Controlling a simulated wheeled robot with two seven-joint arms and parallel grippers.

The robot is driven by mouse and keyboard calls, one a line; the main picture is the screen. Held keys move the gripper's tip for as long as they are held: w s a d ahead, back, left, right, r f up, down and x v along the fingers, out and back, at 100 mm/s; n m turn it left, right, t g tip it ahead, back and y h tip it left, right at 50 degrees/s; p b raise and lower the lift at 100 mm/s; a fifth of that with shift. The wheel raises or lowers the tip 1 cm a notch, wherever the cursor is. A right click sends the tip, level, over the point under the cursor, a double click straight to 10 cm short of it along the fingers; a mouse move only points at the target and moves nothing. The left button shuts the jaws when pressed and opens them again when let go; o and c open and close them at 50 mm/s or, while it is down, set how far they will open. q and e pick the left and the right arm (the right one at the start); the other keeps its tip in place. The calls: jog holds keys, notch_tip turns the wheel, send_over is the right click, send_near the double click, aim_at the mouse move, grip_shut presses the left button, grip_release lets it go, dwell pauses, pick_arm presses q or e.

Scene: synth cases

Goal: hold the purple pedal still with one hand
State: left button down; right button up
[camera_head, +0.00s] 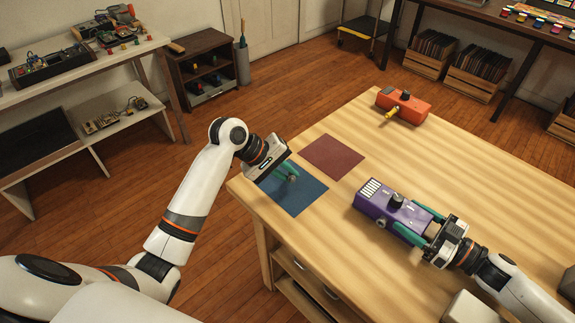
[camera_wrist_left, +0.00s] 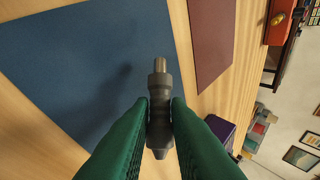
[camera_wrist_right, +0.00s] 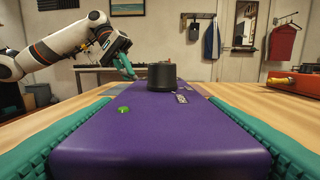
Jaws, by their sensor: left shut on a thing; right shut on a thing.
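The purple pedal (camera_head: 373,203) lies on the wooden table, with a black knob and a white striped patch on top. My right gripper (camera_head: 418,224) is shut on it, its green fingers along the two sides at the near end. In the right wrist view the pedal (camera_wrist_right: 160,140) fills the space between the fingers, with a small green light and the black knob on top. My left gripper (camera_head: 287,174) is above the blue mat (camera_head: 312,204), shut on a grey metal plug (camera_wrist_left: 159,112). The plug's thin tip shows beyond the fingers.
An orange pedal (camera_head: 412,107) with a yellow plug (camera_head: 391,113) at its side stands at the table's far end. A maroon mat (camera_head: 333,156) lies beside the blue one. The wood between the maroon mat and the purple pedal is clear.

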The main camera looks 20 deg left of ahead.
pick_arm(q)
jog(key=shift+f, duration=0.55)
jog(key=c, duration=1.3)
grip_release()
jog(key=v, duration=1.2)
